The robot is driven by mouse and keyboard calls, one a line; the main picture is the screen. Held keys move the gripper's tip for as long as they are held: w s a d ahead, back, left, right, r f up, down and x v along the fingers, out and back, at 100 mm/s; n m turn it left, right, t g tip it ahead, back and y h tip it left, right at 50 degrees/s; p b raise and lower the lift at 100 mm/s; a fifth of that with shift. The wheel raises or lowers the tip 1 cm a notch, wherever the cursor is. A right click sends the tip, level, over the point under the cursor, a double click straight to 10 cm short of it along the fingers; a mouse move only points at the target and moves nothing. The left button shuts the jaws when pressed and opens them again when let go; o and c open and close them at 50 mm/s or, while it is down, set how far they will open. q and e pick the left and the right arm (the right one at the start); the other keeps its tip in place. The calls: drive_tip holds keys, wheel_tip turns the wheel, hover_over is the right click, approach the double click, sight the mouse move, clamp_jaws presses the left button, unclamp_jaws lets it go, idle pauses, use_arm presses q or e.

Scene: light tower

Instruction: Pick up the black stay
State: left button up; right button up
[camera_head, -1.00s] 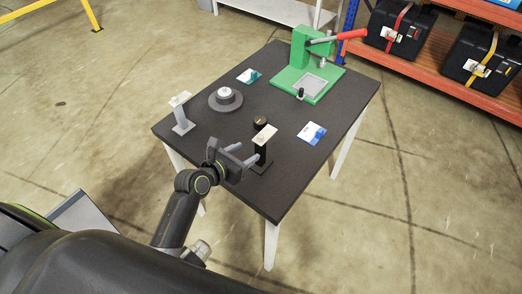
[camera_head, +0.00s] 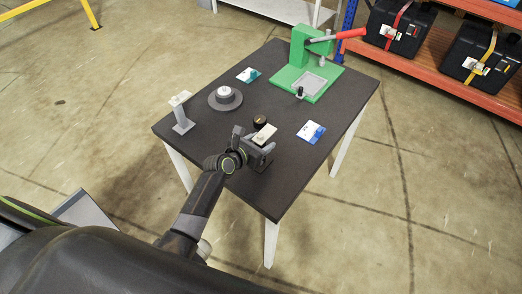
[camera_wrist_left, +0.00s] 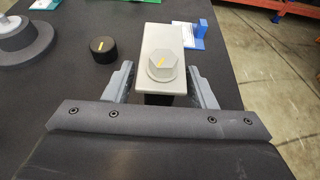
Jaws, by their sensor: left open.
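The black stay (camera_head: 265,133) stands upright near the front edge of the table, with a pale top plate. In the left wrist view the stay (camera_wrist_left: 163,42) shows its light grey top with a hexagonal nut; its dark post is mostly hidden under the plate. My left gripper (camera_head: 253,141) is open, with its fingers spread to either side of the stay. In the left wrist view the jaws (camera_wrist_left: 162,82) have one finger left and one right of the post, with a gap visible at the left. My right gripper is not in view.
A black knob (camera_head: 260,121) stands close behind the stay, and a blue piece on a white card (camera_head: 311,132) lies to its right. A grey stay (camera_head: 182,112), a round grey base (camera_head: 225,99) and a green press (camera_head: 306,80) share the dark table (camera_head: 215,150).

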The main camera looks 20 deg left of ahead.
use_arm(q)
clamp_jaws()
drive_tip(key=shift+w, duration=0.1)
idle(0.3)
drive_tip(key=shift+r, duration=0.1)
